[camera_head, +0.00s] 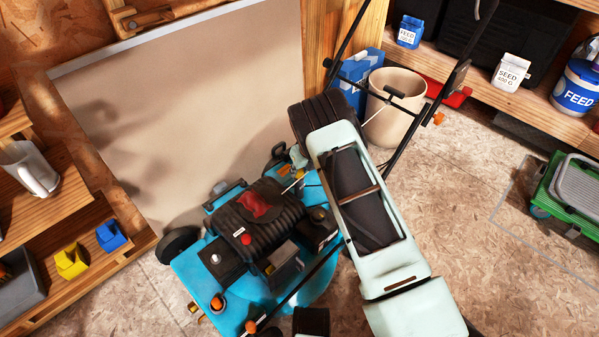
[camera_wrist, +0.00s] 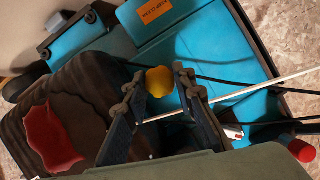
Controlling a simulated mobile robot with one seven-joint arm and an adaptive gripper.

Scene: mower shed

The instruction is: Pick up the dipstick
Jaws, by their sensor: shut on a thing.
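The dipstick's yellow-orange handle (camera_wrist: 160,83) sits between the two fingers of my gripper (camera_wrist: 160,78) in the wrist view. A thin pale rod (camera_wrist: 265,88) runs from between the fingers to the right edge, over the blue deck, partly hidden by a finger. My gripper is shut on the dipstick. In the head view my gripper (camera_head: 298,157) is small and partly hidden beside my arm, above the blue mower (camera_head: 195,267). A short piece of pale rod (camera_head: 293,185) shows below it. The black engine (camera_wrist: 80,105) with a red patch lies left of the fingers.
The mower's dark handlebar (camera_head: 402,135) rises close to my arm. A beige bucket (camera_head: 393,110) stands behind it. A pale board (camera_head: 190,100) leans behind the mower. Shelves (camera_head: 50,205) stand at the left.

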